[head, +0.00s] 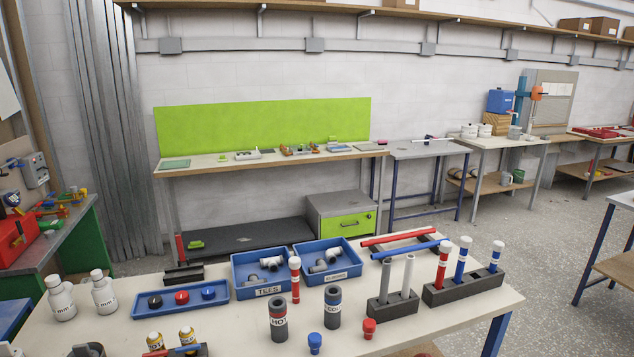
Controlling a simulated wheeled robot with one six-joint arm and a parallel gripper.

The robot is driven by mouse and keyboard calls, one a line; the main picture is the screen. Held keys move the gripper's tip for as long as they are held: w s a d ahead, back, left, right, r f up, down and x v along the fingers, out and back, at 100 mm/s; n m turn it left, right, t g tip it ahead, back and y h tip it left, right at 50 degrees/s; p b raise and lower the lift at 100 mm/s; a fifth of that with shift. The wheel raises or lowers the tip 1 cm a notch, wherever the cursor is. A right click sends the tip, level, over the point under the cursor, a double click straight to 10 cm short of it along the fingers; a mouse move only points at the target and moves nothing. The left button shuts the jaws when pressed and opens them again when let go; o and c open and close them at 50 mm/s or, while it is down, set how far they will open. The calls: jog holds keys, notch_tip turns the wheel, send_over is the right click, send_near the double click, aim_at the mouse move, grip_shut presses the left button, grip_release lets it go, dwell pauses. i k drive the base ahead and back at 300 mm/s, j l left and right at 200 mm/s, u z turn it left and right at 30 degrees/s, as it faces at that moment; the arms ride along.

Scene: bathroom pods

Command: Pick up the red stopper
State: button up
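The red stopper (369,328) stands on the pale tabletop (430,325) near the front, to the right of middle. It is small, with a wider top and a narrower lower part. A similar blue stopper (315,343) stands to its left and a little nearer. The red stopper appears free of other things, and nothing hides it. My gripper is not in this view.
Dark cylinders marked HOT (279,321) and with partly readable lettering (332,307) stand behind the stoppers. A grey block with two pale tubes (392,307) is close behind the red stopper. Blue bins (262,293) stand farther back. Bare tabletop lies to the right.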

aim_at(369, 324)
jog(key=i, duration=0.9)
